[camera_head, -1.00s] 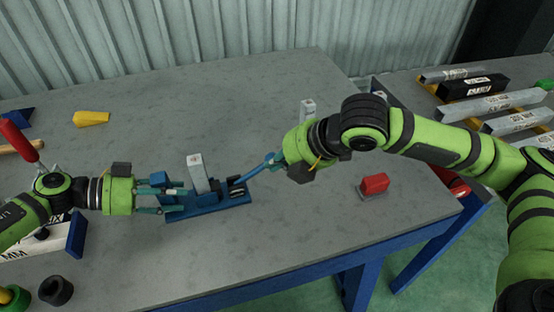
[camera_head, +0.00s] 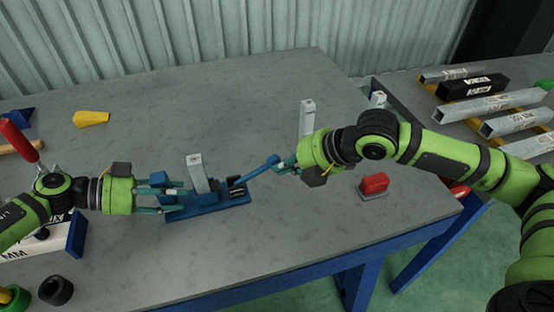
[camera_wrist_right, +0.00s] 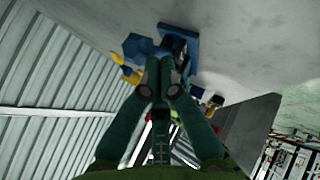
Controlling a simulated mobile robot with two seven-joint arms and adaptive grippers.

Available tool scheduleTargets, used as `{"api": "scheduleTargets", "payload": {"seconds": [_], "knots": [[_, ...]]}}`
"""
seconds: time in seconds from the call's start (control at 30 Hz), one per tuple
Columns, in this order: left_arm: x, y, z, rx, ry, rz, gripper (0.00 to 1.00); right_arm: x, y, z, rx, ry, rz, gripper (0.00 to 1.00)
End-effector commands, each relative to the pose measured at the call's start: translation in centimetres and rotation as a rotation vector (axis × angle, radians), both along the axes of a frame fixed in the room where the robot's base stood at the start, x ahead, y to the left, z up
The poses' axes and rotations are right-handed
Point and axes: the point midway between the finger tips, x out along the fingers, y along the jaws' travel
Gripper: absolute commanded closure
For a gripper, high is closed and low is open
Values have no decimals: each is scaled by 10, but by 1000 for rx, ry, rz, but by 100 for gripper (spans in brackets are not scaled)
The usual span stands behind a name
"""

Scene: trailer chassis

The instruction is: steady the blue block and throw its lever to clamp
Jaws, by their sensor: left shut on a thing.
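The blue block (camera_head: 213,205) is a long, low clamp base lying on the grey table, with an upright grey bar (camera_head: 198,173) on it. Its blue lever (camera_head: 254,170) slants up to the right from the block. My left gripper (camera_head: 176,199) is shut on the left end of the block. My right gripper (camera_head: 284,165) is beside the lever's raised tip. Its fingertips come together in the right wrist view (camera_wrist_right: 164,60), with nothing visibly held. I cannot tell whether they touch the lever. The block also shows beyond them (camera_wrist_right: 180,32).
A red block (camera_head: 374,183) on a grey plate sits right of my right gripper. A grey upright post (camera_head: 306,117) stands behind it. A yellow piece (camera_head: 91,118) and a dark ring (camera_head: 56,290) lie at left. Metal bars (camera_head: 490,105) lie on a second table. The table's middle back is clear.

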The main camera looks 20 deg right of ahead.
Motion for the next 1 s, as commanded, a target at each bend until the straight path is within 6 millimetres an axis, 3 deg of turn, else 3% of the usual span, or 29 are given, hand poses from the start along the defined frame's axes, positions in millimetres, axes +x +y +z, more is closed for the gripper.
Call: {"api": "scheduleTargets", "payload": {"seconds": [0.37,0.8,1.0], "knots": [[-1,0,0,2,-4,-5,100,1,-2,1,-5,-2,-5,100],[-1,0,-1,2,-3,-4,100,1,-1,17,-4,-1,-3,100],[-1,0,-1,2,-2,-4,100,-14,3,30,-5,-4,-1,100]]}}
